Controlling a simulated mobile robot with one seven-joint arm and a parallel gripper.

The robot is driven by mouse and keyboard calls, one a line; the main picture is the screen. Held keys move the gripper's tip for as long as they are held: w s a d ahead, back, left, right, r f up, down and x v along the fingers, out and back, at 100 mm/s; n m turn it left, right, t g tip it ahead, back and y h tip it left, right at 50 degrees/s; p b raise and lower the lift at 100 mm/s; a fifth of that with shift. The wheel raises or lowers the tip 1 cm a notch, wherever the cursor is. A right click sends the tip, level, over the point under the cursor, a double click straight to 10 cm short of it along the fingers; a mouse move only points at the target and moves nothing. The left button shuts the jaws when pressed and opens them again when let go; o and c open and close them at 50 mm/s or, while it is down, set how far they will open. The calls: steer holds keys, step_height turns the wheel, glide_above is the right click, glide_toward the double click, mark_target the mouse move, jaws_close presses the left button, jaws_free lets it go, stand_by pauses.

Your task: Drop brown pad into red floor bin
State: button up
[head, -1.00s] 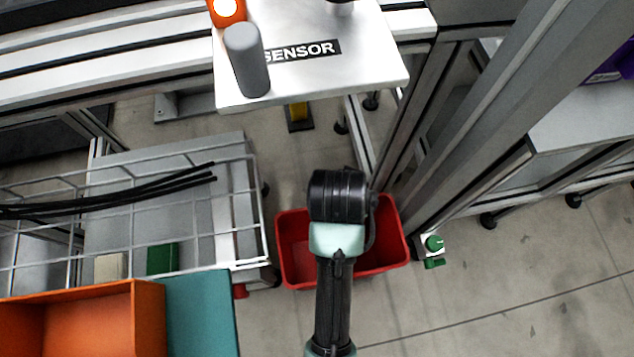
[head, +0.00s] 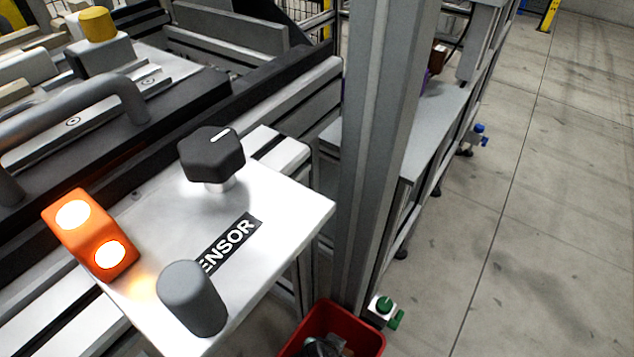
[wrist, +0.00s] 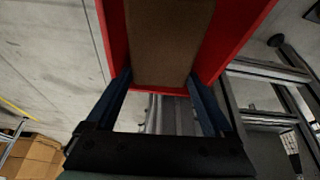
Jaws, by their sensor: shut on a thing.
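The brown pad (wrist: 168,42) fills the upper middle of the wrist view as a flat brown slab. My gripper (wrist: 160,78) is shut on it, with a dark blue finger at each side. The red floor bin (wrist: 232,42) shows as red walls left and right of the pad. In the head view the red bin (head: 366,338) stands on the floor at the bottom edge, partly cut off. I cannot tell how deep the pad sits relative to the rim.
A metal post (head: 375,150) rises close behind the bin. A green-knobbed box (head: 384,308) is beside it. The sensor plate (head: 260,240), with a grey cylinder (head: 192,298) and black knob (head: 212,155), overhangs at left.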

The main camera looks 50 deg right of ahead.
step_height(320, 180, down, 2)
steer(key=shift+f+b, duration=0.15)
steer(key=shift+b, duration=0.6)
steer(key=o, duration=1.1)
steer(key=p+v, duration=0.4)
steer(key=v, duration=0.2)
steer(key=shift+r, duration=0.3)
steer(key=shift+a+r, duration=0.3)
steer(key=shift+r, duration=0.2)
